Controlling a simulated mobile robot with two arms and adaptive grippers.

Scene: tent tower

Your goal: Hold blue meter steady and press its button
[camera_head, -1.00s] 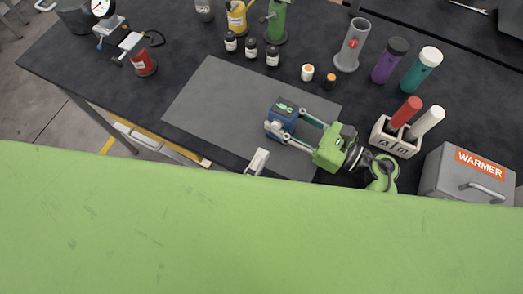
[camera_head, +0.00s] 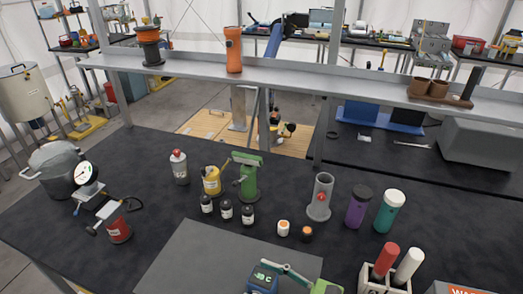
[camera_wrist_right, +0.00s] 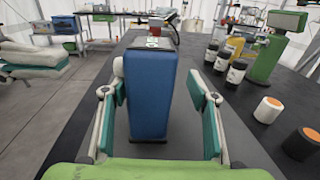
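The blue meter (camera_head: 262,279) stands upright on the grey mat, cut by the bottom edge of the head view. In the right wrist view, the meter (camera_wrist_right: 152,90) stands between the two teal-padded fingers of my right gripper (camera_wrist_right: 160,95). The fingers are spread on either side of it, with a gap visible at least on the right. Its display shows at the top; I cannot make out the button. My left gripper (camera_wrist_right: 36,58) shows partly at the left of the wrist view, apart from the meter, its fingers together. It is outside the head view.
Several dark bottles (camera_head: 226,210) and two small orange-topped jars stand behind the mat (camera_head: 200,258). A green device (camera_head: 248,178) stands further back. A grey cylinder (camera_head: 320,196), purple and teal bottles, and a holder (camera_head: 384,278) with red and white sticks are at right.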

